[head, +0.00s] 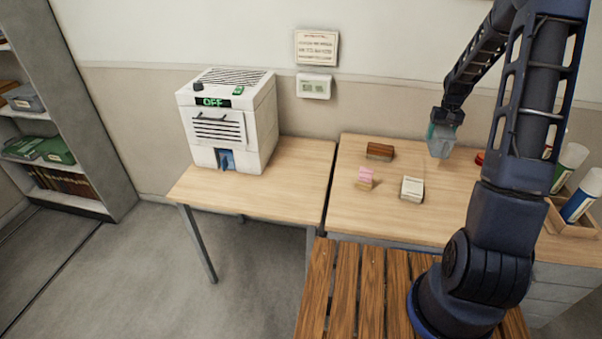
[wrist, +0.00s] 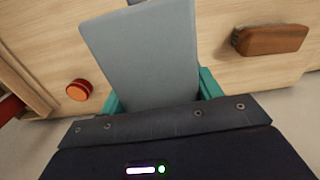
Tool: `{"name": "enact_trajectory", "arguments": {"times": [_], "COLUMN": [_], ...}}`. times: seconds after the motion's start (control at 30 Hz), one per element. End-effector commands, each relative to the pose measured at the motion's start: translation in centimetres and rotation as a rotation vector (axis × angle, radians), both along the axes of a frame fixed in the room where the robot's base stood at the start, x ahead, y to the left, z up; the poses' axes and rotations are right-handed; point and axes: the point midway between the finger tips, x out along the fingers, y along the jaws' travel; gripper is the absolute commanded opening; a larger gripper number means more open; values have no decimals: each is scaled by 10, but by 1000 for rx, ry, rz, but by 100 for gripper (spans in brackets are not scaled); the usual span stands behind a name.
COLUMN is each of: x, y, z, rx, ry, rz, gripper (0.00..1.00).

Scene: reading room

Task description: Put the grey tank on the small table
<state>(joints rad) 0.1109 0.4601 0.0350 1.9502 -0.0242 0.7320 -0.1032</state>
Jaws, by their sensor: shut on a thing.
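The grey tank (head: 440,147) is held in my gripper (head: 443,129), above the right desk (head: 340,205) near its back. In the wrist view the tank (wrist: 145,50) is a flat-sided pale grey body between the teal fingers of my gripper (wrist: 160,97), which are shut on it. It appears clear of the desk top. A smaller wooden table (head: 300,165) with thin metal legs stands to the left, against the desk.
A brown block (head: 380,151), a pink item (head: 365,178) and a white box (head: 412,189) lie on the desk. A red round thing (head: 480,158) is partly behind my arm. A holder with bottles (head: 580,195) is at right. The left table's right side is bare.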

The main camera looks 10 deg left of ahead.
Motion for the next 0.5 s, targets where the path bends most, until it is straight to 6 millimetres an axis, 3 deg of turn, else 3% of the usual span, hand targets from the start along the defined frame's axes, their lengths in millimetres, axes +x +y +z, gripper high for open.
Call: {"name": "enact_trajectory", "arguments": {"times": [0.1, 0.2, 0.5], "x": [6, 17, 55], "y": [40, 75, 180], "z": [-31, -35, 26], "rx": [0, 1, 2], "ry": [3, -2, -5], "rz": [-19, -28, -13], "gripper": [37, 37, 37]}}
